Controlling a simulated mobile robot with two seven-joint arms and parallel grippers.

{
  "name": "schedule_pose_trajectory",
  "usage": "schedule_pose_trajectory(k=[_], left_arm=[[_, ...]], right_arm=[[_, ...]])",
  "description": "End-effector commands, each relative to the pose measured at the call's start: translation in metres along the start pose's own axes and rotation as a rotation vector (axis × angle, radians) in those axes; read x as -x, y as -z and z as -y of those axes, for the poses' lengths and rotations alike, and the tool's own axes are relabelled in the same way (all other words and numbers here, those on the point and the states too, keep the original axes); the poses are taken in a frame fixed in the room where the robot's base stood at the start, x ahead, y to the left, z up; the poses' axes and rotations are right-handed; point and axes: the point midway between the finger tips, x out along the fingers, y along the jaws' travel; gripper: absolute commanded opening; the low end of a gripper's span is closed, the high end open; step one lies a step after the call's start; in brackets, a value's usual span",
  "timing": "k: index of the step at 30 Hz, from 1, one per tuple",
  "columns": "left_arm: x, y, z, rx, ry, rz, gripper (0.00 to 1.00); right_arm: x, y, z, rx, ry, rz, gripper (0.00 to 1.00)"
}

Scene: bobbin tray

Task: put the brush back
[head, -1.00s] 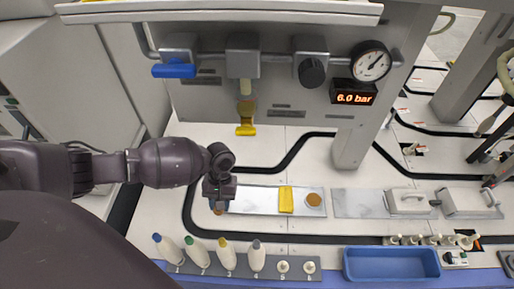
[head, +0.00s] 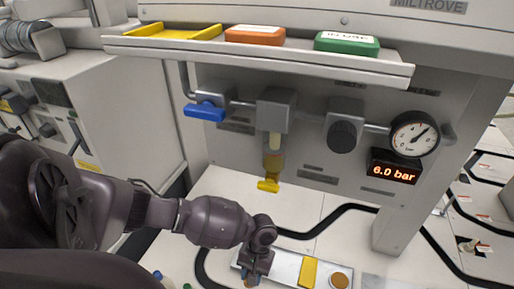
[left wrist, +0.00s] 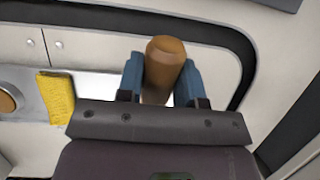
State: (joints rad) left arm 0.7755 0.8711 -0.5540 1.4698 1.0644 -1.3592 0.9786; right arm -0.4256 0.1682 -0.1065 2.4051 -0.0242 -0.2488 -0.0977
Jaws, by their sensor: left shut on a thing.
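My left gripper (head: 252,281) is over the left end of the pale metal tray (head: 283,264) in the head view. In the left wrist view its blue fingers (left wrist: 160,82) are shut on a brown, rounded, wood-like piece, which looks like the brush (left wrist: 164,62). The brush's lower part is hidden, and I cannot tell whether it touches the tray. A yellow cloth (head: 308,272) and a round brown piece (head: 340,280) lie on the tray to the right of the gripper. My right gripper is not in view.
Above the tray, a panel carries a blue-handled valve (head: 205,111), a filter bowl with a yellow tap (head: 268,185) and a gauge (head: 414,134). A shelf (head: 260,54) juts out above. A grey post (head: 402,225) stands to the right.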

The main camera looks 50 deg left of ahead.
Motion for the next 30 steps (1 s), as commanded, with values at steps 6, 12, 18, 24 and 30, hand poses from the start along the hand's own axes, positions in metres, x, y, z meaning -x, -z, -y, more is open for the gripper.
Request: schedule_pose_trajectory(k=[6,12,18,24,30], left_arm=[[-0.026,0.009,0.000,0.001,0.003,0.004,0.10],[-0.035,0.015,-0.002,0.000,-0.001,-0.002,0.10],[-0.033,0.016,-0.003,-0.001,-0.003,-0.005,0.10],[-0.035,0.017,-0.003,0.000,-0.002,-0.004,0.40],[-0.035,0.017,-0.003,0.000,-0.002,-0.004,0.59]], right_arm=[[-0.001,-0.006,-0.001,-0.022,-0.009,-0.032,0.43],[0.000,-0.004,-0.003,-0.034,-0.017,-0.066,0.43],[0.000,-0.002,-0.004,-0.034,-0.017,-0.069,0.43],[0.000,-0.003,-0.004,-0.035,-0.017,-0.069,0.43],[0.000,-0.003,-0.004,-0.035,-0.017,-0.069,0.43]])
